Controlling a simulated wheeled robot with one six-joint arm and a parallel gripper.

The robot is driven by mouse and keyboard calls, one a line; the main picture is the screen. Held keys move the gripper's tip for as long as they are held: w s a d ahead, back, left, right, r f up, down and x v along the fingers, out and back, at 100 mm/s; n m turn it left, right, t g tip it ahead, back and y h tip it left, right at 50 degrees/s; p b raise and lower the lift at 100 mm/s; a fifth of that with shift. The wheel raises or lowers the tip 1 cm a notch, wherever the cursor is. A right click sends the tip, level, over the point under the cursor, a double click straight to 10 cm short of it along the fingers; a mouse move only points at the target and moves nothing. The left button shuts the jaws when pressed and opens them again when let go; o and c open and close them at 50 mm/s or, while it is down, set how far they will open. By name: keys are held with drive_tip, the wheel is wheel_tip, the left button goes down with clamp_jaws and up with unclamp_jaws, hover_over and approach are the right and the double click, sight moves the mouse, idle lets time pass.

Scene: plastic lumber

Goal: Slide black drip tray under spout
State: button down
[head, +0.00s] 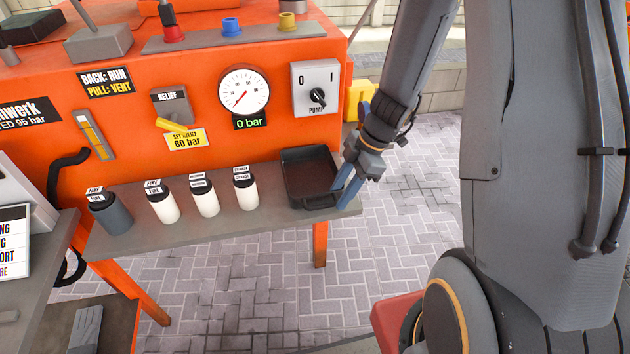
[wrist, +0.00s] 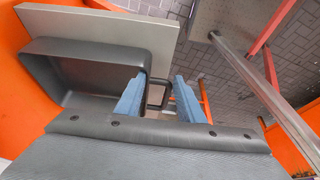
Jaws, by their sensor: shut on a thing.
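The black drip tray (head: 308,178) sits at the right end of the grey shelf on the front of the orange machine. It also shows in the wrist view (wrist: 95,75), with a dark loop handle on its side. My gripper (head: 350,186) is at the tray's right side, its blue fingers on either side of the handle (wrist: 158,93), shut on it. The contact itself is partly hidden. A black bent pipe (head: 68,160), which looks like the spout, comes out of the machine front at far left, well away from the tray.
Several capped bottles stand on the grey shelf (head: 265,215) between tray and pipe: a dark one (head: 110,215) and white ones, the nearest (head: 246,190) left of the tray. A gauge (head: 243,92), relief lever and pump switch (head: 317,88) are above. Open paving lies below.

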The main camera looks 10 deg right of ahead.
wheel_tip(320, 180, up, 4)
drive_tip(key=shift+p, duration=0.8)
